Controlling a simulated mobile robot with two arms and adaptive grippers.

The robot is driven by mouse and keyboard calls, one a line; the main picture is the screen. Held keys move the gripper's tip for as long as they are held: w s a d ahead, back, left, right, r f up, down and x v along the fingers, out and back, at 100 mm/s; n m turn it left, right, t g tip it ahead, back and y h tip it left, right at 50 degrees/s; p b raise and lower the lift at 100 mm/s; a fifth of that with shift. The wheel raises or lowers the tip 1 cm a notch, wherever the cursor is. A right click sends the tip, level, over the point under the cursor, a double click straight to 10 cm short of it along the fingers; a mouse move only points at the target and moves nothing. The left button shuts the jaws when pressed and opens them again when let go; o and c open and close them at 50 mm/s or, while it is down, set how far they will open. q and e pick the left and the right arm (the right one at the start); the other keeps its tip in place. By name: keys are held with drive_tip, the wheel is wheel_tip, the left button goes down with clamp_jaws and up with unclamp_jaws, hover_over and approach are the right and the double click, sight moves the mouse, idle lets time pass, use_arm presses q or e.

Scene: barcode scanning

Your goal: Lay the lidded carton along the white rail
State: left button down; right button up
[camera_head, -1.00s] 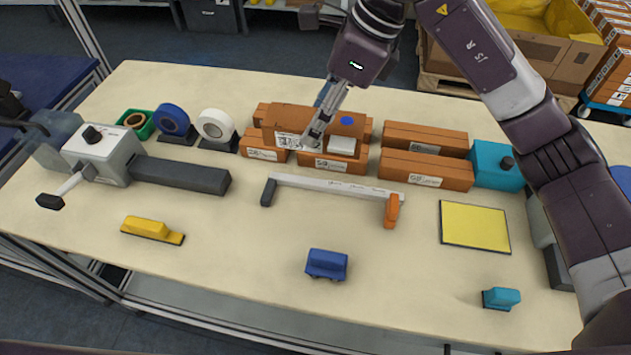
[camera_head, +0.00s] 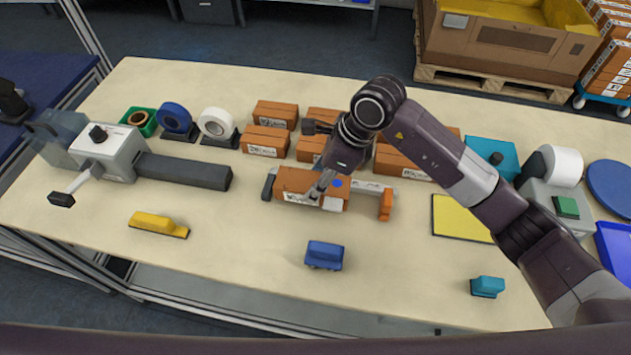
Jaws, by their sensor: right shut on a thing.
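The brown carton (camera_head: 294,183) with a white label and a blue dot is in my right gripper (camera_head: 321,190). The gripper is shut on it from above, at its right part. The carton lies lengthwise with the white rail (camera_head: 368,186) and hides the rail's left and middle parts. I cannot tell whether it touches the rail or the table. The rail's dark left end (camera_head: 268,187) and orange right end (camera_head: 386,204) show on either side. My left gripper is not in view.
Several other brown cartons (camera_head: 265,141) stand behind the rail, partly hidden by my right arm. A blue block (camera_head: 324,255) and a yellow block (camera_head: 159,224) lie in front. A yellow pad (camera_head: 461,218) lies to the right. The table between the blocks is clear.

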drive_tip(key=shift+f, duration=0.8)
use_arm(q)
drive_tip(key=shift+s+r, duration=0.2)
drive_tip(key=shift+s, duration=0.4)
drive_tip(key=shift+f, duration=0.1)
use_arm(e)
drive_tip(key=shift+f, duration=0.1)
drive_tip(key=o, duration=1.3)
drive_tip(key=shift+c, duration=0.2)
